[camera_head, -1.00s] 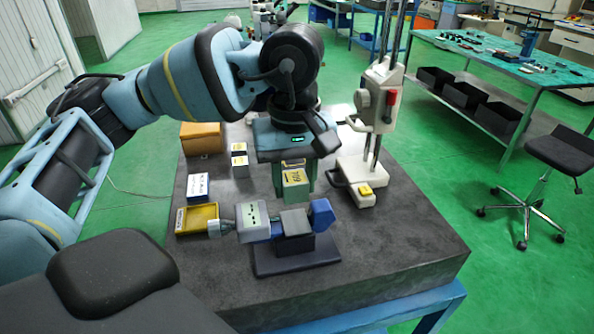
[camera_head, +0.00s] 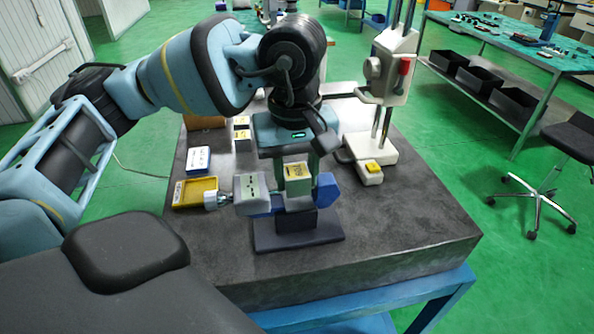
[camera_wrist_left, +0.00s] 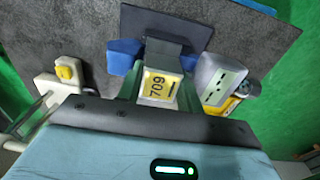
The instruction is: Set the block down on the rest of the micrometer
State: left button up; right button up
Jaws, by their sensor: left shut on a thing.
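The block is upright between the grey display box (camera_head: 251,192) and the blue end (camera_head: 326,190) of the micrometer. It hides most of the micrometer's rest, whose grey part shows in the left wrist view (camera_wrist_left: 163,50). I cannot tell whether block and rest touch. The micrometer stands on a dark base plate (camera_head: 298,240). My right gripper is not in view.
A yellow tray (camera_head: 194,192), a small white-and-blue box (camera_head: 198,159) and other small blocks (camera_head: 242,140) lie left on the dark stone table (camera_head: 390,240). A white column stand (camera_head: 372,158) stands behind right. The table's front right is clear.

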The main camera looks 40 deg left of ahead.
pick_arm(q)
jog(key=shift+s+d+f, duration=0.15)
jog(key=shift+s+f, duration=0.1)
jog(key=shift+f, duration=0.6)
jog(key=o, duration=1)
jog(key=shift+g, duration=0.3)
jog(key=shift+o, duration=0.8)
notch_tip(320, 180, up, 9)
jog(key=shift+w+f, duration=0.1)
jog(key=shift+w, duration=0.05)
jog(key=shift+r, duration=0.35)
jog(key=shift+a, duration=0.2)
